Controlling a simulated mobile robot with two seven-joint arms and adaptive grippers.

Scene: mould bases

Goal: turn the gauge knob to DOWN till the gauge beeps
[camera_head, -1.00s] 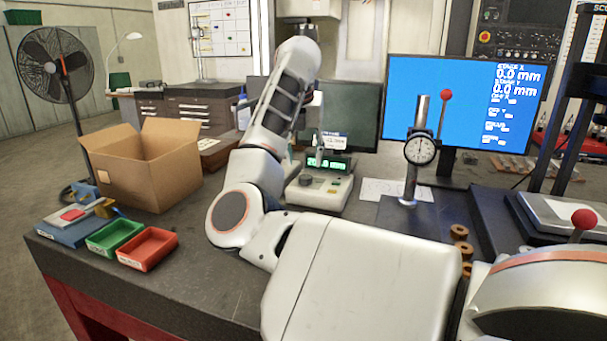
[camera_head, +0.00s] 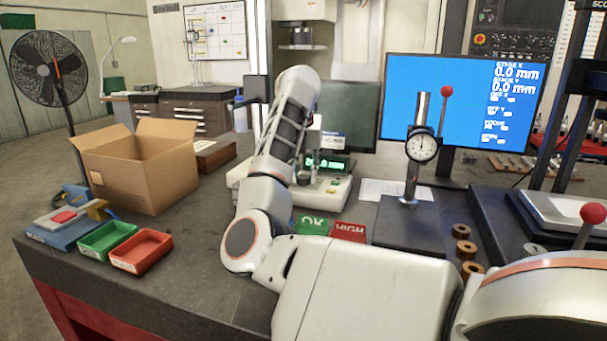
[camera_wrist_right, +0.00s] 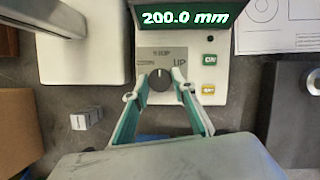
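The gauge (camera_head: 333,193) is a pale box on the bench with a green display (camera_head: 328,163), partly hidden behind my right arm in the head view. In the right wrist view the display (camera_wrist_right: 187,19) reads 200.0 mm. Below it is the dark round gauge knob (camera_wrist_right: 160,79), its white mark pointing up, with the word UP at its upper right. My right gripper (camera_wrist_right: 160,77) is open, one teal-padded finger on each side of the knob, with a gap seeming to show on both sides. A DOWN label is not legible. My left gripper is out of view.
Green and red bins marked OK (camera_head: 312,226) and HIGH (camera_head: 348,231) lie in front of the gauge. A dial indicator (camera_head: 421,146) stands to its right. A cardboard box (camera_head: 150,180) and two small trays, green (camera_head: 104,239) and red (camera_head: 141,251), are at left.

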